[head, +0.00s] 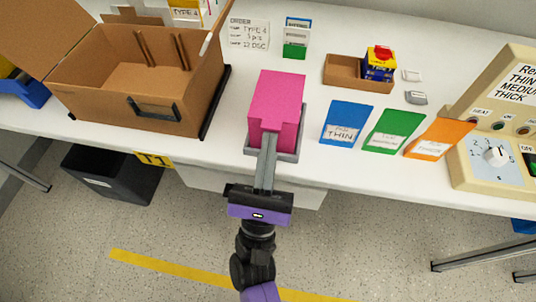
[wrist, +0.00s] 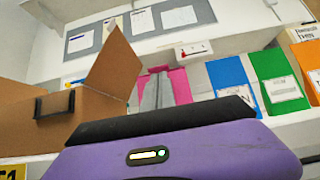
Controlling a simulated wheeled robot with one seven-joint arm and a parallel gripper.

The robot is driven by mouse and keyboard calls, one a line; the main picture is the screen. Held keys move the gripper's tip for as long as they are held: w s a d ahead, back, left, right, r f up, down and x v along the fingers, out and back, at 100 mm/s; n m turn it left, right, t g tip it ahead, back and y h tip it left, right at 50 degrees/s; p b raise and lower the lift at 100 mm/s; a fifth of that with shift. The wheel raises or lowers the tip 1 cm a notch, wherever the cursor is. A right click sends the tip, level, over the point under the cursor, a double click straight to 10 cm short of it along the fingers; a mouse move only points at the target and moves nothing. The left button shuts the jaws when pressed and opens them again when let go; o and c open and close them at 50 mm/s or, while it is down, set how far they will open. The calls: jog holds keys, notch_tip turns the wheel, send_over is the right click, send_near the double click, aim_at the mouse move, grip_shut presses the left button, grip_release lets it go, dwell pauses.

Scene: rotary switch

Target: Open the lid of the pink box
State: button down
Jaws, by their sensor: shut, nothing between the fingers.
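The pink box (head: 277,97) stands upright on a grey tray (head: 287,156) near the table's front edge. Its top looks closed in the head view. My gripper (head: 268,140) is shut and empty, with its long grey fingers reaching to the front of the pink box. Whether the fingertips touch the box cannot be told. In the wrist view the pink box (wrist: 181,85) shows behind and on both sides of the fingers (wrist: 157,90), and most of it is hidden.
A large open cardboard box (head: 95,95) stands to the left. Blue (head: 347,115), green (head: 395,125) and orange (head: 445,132) packets lie to the right, near a beige control panel (head: 475,180) with a white knob (head: 496,156). A small brown tray (head: 343,72) sits behind them.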

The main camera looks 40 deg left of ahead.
jog(key=shift+r, duration=0.3)
